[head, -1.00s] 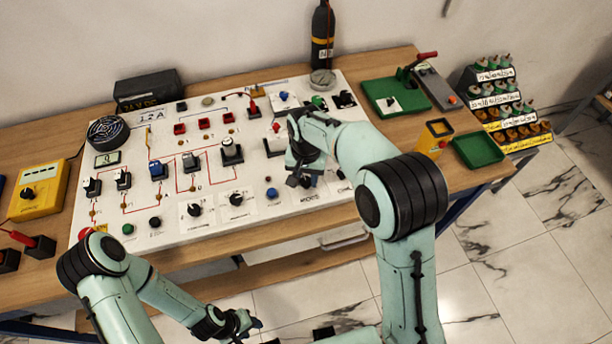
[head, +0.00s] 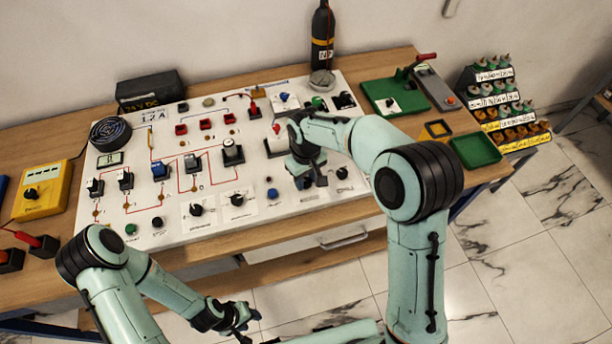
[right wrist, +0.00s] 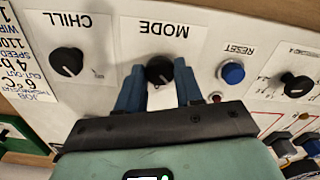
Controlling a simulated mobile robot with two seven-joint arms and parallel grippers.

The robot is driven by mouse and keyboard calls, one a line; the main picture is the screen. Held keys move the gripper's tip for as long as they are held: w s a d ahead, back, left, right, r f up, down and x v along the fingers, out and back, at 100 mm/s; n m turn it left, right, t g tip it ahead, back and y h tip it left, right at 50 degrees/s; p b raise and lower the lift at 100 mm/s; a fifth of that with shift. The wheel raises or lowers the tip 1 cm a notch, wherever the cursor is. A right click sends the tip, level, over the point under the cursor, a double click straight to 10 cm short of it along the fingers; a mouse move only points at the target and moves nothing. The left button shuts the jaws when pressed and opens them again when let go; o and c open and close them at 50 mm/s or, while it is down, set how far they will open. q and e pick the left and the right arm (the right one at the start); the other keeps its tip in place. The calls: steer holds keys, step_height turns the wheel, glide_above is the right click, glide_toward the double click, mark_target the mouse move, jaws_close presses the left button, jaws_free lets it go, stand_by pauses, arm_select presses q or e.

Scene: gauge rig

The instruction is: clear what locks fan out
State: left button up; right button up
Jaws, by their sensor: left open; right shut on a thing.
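The board (head: 180,232) lies on the bench with a round black fan (head: 110,133) at its left end. My right gripper (head: 312,180) is over the board's right part in the head view. In the right wrist view its blue fingers (right wrist: 159,88) stand on both sides of the black MODE knob (right wrist: 160,70) and are shut on it. The blue RESET button (right wrist: 232,73) is to the right of the knob, the CHILL knob (right wrist: 67,61) to the left. My left gripper (head: 242,320) is open and empty, in front of the bench, away from the board.
Switches, red sockets (head: 205,124) and knobs crowd the board. A black bottle (head: 322,40) stands behind it. A green tray (head: 475,150) and a rack of labelled parts (head: 505,100) are on the right. A yellow meter (head: 43,190) is on the left.

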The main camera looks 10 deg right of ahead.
mark_target(306, 181)
arm_select(q)
steer(key=shift+w+r, duration=0.1)
arm_select(e)
steer(key=shift+n, duration=0.6)
steer(key=o, duration=1)
steer(key=shift+o, duration=0.2)
steer(key=shift+r, duration=0.1)
arm_select(q)
steer(key=shift+w+r+p, duration=0.7)
steer(key=shift+w+r, duration=0.2)
steer(key=shift+w, duration=0.05)
arm_select(e)
step_height(306, 181, up, 13)
steer(key=shift+r, duration=0.15)
